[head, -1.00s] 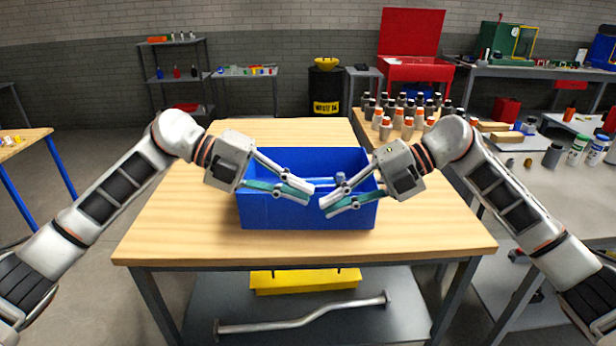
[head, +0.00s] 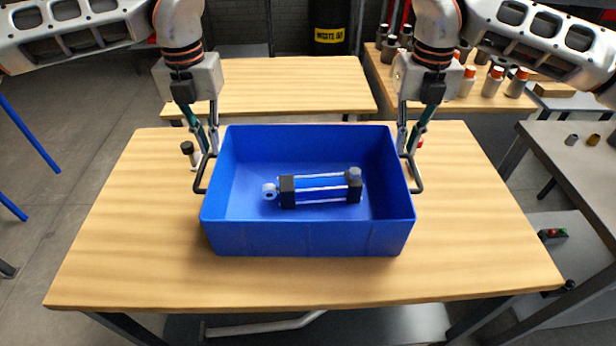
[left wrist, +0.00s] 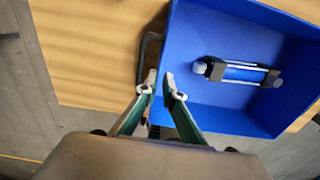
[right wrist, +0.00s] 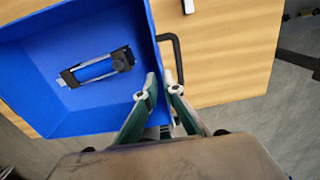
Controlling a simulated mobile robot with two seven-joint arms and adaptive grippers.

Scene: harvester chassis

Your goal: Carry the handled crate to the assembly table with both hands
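The blue handled crate (head: 308,238) rests on the wooden table (head: 140,250) in front of me, with a black handle on each side. Contact is unclear. A cylinder part (head: 318,190) lies inside the crate.
A second wooden tabletop (head: 290,85) stands behind, with a black waste-oil drum (head: 329,25) beyond it. Several bottles (head: 490,80) stand at the back right. A grey bench (head: 585,160) is on the right.

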